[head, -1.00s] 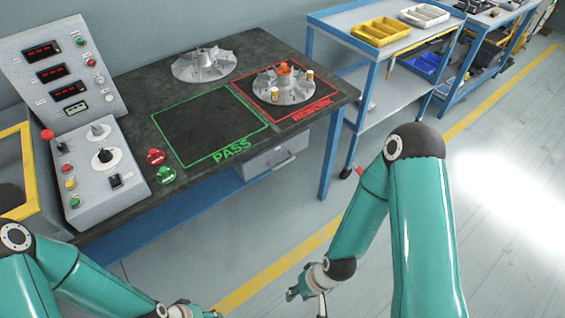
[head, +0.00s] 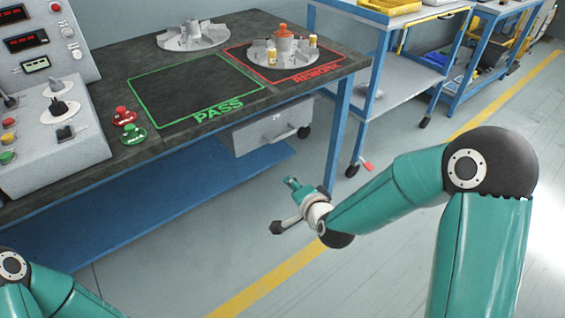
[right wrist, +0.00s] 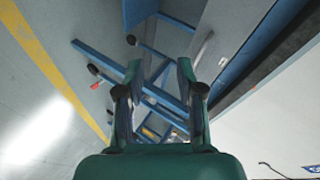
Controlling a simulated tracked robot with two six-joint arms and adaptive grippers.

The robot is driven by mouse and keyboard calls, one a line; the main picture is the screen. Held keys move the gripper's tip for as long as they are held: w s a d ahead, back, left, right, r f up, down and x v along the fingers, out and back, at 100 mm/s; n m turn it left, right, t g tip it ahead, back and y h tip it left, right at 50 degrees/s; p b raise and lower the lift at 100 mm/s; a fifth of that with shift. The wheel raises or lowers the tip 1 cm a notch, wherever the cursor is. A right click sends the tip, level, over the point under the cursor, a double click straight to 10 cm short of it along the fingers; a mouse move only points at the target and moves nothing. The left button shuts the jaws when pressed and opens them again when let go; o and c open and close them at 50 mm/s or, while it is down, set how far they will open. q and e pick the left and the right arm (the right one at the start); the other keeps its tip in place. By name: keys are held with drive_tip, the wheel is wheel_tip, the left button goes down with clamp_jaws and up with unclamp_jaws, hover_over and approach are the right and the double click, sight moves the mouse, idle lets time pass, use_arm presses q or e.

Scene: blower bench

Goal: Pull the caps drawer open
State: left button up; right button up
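The caps drawer is the light grey drawer (head: 251,134) under the right part of the bench top in the head view. It looks shut, with a bar handle and a small label on its front. My right gripper (head: 279,205) is below and in front of the drawer, apart from it. In the right wrist view the two fingers of my right gripper (right wrist: 157,82) stand apart with nothing between them. My left gripper is out of view; only a piece of the left arm shows at the lower left.
The dark bench top (head: 95,165) carries PASS and REWORK areas, finned wheels and a control panel (head: 45,125). A blue bench leg (head: 337,130) stands right of the drawer. A blue-framed cart (head: 395,80) is beyond it. The floor before the bench is clear.

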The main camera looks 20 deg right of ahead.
sight(283, 137)
use_arm(q)
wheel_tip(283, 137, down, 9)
drive_tip(key=b, duration=0.6)
use_arm(e)
drive_tip(key=w+d+m+t, duration=0.1)
drive_tip(key=w, duration=0.5)
drive_tip(key=w+d+m+t+h, duration=0.1)
drive_tip(key=w, duration=0.6)
drive_tip(key=w+d+m+t, duration=0.1)
drive_tip(key=w+m, duration=0.1)
drive_tip(key=w, duration=0.4)
drive_tip(key=shift+w+r+t+h, duration=0.25)
drive_tip(key=shift+r+t+h, duration=0.05)
drive_tip(key=shift+r, duration=0.1)
clamp_jaws()
use_arm(q)
drive_tip(key=shift+b, duration=0.3)
